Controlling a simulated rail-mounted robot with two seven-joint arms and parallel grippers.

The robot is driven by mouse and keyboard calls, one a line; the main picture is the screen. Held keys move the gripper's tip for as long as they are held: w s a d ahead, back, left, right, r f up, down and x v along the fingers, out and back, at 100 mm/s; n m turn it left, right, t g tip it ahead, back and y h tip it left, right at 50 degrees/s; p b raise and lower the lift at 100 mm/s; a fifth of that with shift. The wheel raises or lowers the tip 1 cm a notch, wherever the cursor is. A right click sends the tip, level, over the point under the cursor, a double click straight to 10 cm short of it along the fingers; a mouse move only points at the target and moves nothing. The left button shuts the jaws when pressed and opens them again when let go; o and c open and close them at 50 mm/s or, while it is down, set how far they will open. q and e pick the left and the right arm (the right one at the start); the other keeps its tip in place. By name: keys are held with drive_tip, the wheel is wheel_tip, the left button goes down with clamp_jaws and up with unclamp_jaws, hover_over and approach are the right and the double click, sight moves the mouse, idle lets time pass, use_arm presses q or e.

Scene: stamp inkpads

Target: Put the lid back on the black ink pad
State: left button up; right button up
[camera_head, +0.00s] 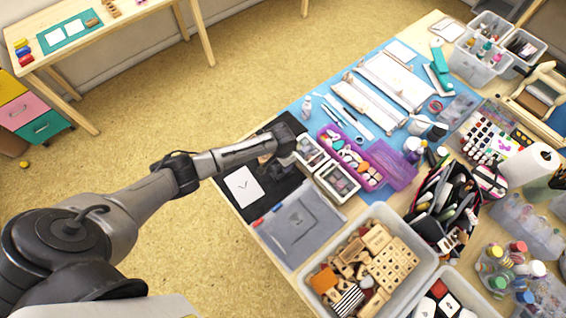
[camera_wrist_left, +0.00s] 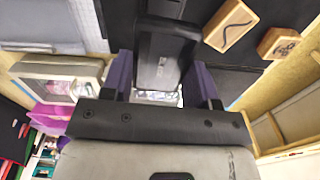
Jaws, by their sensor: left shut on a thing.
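My left gripper (camera_head: 284,140) is over the black mat (camera_head: 262,205) at the left end of the table in the head view. In the left wrist view the gripper (camera_wrist_left: 163,85) has its two purple fingers on either side of a black box-like piece (camera_wrist_left: 162,62) with a small faint label, and is shut on it. I cannot tell whether this piece is the lid alone or the ink pad with it. A further dark part shows just beyond it at the top edge. In the head view my gripper hides most of this spot. My right gripper is in neither view.
Two framed cases (camera_head: 337,183) stand right beside the gripper, with an open purple box (camera_head: 352,160) beyond. A white card (camera_head: 244,187) lies on the mat. Wooden stamps (camera_wrist_left: 230,25) lie near the held piece. A grey plastic case (camera_head: 297,226) and stamp bin (camera_head: 410,240) are nearer.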

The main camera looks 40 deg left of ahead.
use_arm(q)
drive_tip(key=shift+d, duration=0.1)
drive_tip(key=shift+r+p, duration=0.1)
drive_tip(key=shift+p, duration=0.25)
drive_tip(key=shift+s+f, duration=0.1)
drive_tip(key=shift+f, duration=0.1)
drive_tip(key=shift+f+b, duration=1.25)
drive_tip(key=shift+f, duration=0.85)
drive_tip(key=shift+f+b, duration=0.35)
drive_tip(key=shift+f, duration=0.2)
drive_tip(key=shift+p, duration=0.45)
